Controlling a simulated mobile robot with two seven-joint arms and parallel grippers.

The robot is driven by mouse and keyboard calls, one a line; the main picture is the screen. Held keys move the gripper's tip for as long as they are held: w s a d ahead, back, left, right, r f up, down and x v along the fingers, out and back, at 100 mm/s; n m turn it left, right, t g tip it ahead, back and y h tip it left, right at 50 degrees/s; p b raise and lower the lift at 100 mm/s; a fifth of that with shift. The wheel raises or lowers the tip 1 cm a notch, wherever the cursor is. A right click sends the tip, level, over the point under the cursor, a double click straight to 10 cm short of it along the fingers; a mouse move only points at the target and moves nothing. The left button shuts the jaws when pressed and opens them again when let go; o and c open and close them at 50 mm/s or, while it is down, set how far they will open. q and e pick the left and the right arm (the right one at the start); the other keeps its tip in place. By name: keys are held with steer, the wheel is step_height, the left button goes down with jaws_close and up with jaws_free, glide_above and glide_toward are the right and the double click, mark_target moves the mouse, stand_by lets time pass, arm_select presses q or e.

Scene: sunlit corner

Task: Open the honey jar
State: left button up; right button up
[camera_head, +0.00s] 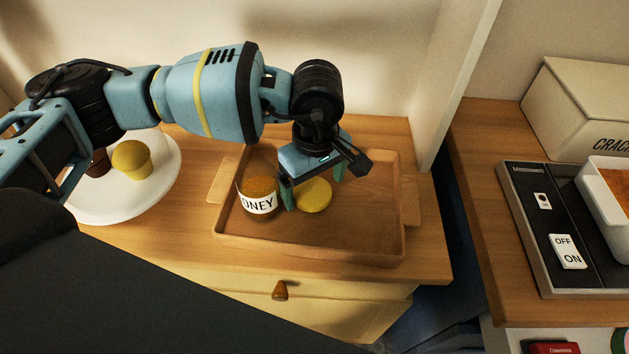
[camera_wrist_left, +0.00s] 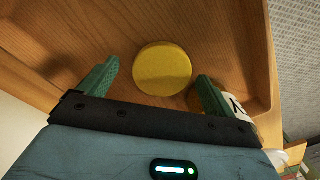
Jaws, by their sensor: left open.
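The honey jar (camera_head: 259,203) stands upright at the left of a wooden tray (camera_head: 360,245). Its amber top shows with no lid on it, and its white label reads "ONEY". A round yellow lid (camera_head: 316,198) lies flat on the tray just right of the jar. My left gripper (camera_head: 314,187) is open and empty, its green fingers pointing down around the lid's place, one close beside the jar. In the left wrist view the lid (camera_wrist_left: 162,68) lies ahead of and between the open fingers (camera_wrist_left: 157,85). The jar's label (camera_wrist_left: 241,106) shows partly behind the right finger.
A white plate (camera_head: 120,208) with a yellow muffin (camera_head: 132,160) is left of the tray. Across a gap at right are a switch panel (camera_head: 568,251), a white dish (camera_head: 603,205) and a cracker box (camera_head: 580,105). The tray's right half is clear.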

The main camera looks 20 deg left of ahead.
mark_target(315, 191)
arm_select(q)
step_height(315, 191, up, 7)
steer(key=p, duration=0.2)
steer(key=shift+p, duration=0.4)
steer(key=shift+f, duration=0.1)
arm_select(e)
steer(key=shift+t, duration=0.4)
steer(key=w+r, duration=0.1)
steer(key=r, duration=0.1)
steer(key=w+r, duration=0.1)
steer(key=r, duration=0.1)
steer(key=shift+w, duration=0.4)
